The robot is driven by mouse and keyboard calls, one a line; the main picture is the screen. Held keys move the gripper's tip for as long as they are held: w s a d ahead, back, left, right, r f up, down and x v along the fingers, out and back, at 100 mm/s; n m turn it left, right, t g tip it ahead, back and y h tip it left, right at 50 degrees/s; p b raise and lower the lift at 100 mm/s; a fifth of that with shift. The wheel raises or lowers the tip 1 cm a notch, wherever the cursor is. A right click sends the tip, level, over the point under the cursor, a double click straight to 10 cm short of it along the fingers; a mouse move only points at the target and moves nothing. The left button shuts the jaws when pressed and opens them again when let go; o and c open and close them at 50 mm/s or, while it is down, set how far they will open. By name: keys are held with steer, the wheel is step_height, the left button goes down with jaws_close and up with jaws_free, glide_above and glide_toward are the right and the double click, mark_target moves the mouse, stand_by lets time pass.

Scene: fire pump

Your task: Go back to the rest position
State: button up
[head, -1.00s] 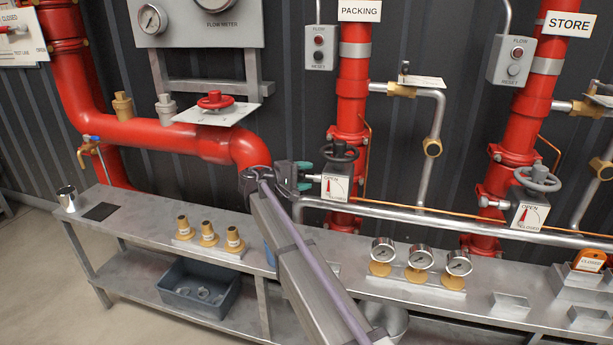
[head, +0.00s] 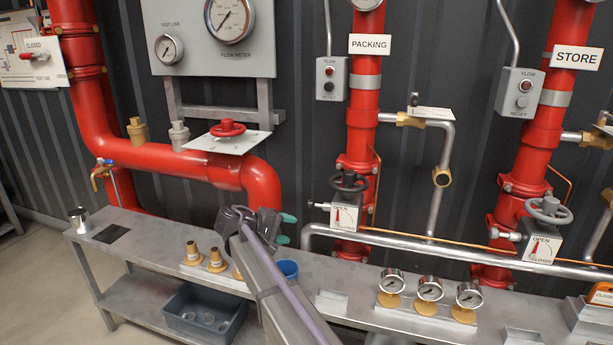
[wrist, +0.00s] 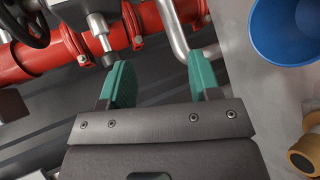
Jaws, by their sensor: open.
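My gripper (head: 288,229) is above the middle of the grey bench (head: 135,227), in front of the wall pipes. In the wrist view its two green-padded fingers (wrist: 158,82) are apart with nothing between them. The valve with the black handwheel (head: 349,182) on the packing pipe is to the right of my gripper in the head view, apart from it. A blue cup (head: 287,270) stands on the bench just below my gripper and also shows at the upper right of the wrist view (wrist: 258,30).
Several brass fittings (head: 217,261) stand left of my arm, and three gauges (head: 429,289) stand to the right. A grey bin (head: 203,310) is on the lower shelf. A red pipe (head: 160,158) and a silver pipe (head: 460,254) run behind the bench.

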steer(key=s+d+f+m+g+y, duration=0.2)
steer(key=s+d+f+y, duration=0.15)
steer(key=s+d, duration=0.6)
steer(key=s+d+f+m+g+y, duration=0.2)
steer(key=s+d+f+m+y, duration=0.15)
steer(key=s+d, duration=0.65)
steer(key=s+d+f+m+g+y, duration=0.2)
steer(key=s+d+f+g+y, duration=0.15)
steer(key=s+d, duration=0.7)
step_height(320, 180, up, 21)
steer(key=a+p, duration=0.1)
steer(key=p, duration=1.9)
steer(key=shift+s+a+t+y, duration=0.15)
steer(key=shift+s+t+y, duration=0.05)
steer(key=shift+t+y, duration=0.2)
steer(key=shift+c, duration=0.2)
